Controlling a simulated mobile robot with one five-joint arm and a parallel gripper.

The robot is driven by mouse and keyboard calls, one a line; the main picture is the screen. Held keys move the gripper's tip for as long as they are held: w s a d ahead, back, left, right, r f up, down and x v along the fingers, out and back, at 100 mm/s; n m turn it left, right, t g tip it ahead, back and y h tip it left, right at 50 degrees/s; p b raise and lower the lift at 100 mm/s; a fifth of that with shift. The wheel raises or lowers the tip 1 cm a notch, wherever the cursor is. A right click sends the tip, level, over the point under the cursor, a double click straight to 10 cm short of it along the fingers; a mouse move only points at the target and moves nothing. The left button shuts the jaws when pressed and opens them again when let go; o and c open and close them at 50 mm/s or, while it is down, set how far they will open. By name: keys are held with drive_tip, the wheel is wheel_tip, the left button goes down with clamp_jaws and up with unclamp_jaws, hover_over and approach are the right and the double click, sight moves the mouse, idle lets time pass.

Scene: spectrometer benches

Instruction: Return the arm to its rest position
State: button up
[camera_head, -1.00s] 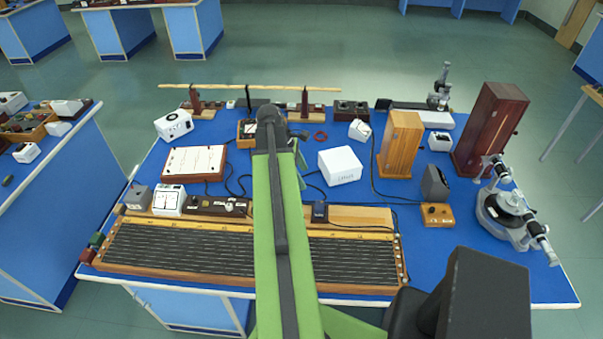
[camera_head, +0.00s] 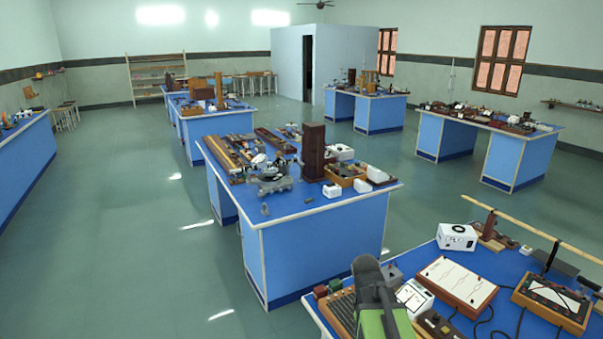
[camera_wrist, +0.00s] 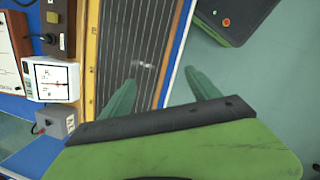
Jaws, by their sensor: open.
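My gripper (camera_wrist: 162,98) shows in the wrist view as two green fingers set well apart, open with nothing between them. It is above the front edge of the near bench, beside the wooden board with dark parallel wires (camera_wrist: 140,40). In the head view my green arm (camera_head: 384,322) reaches in at the bottom, over the left end of the near bench (camera_head: 420,258). My fingers are not visible in the head view.
On the near bench are a white meter (camera_wrist: 52,79), a grey box (camera_wrist: 55,122), a white-topped board (camera_head: 457,279) and a white box (camera_head: 457,237). Another blue bench (camera_head: 320,245) stands beyond, crowded with instruments. Open floor (camera_head: 130,240) lies to the left.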

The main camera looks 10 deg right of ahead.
drive_tip(key=a+f+m+y, duration=0.1)
drive_tip(key=a+m+y, duration=0.1)
drive_tip(key=a+m, duration=0.7)
drive_tip(key=a, duration=0.2)
drive_tip(key=shift+s+a+f+t, duration=0.15)
drive_tip(key=shift+s+a+t, duration=0.15)
drive_tip(key=shift+s+t, duration=0.1)
idle(0.4)
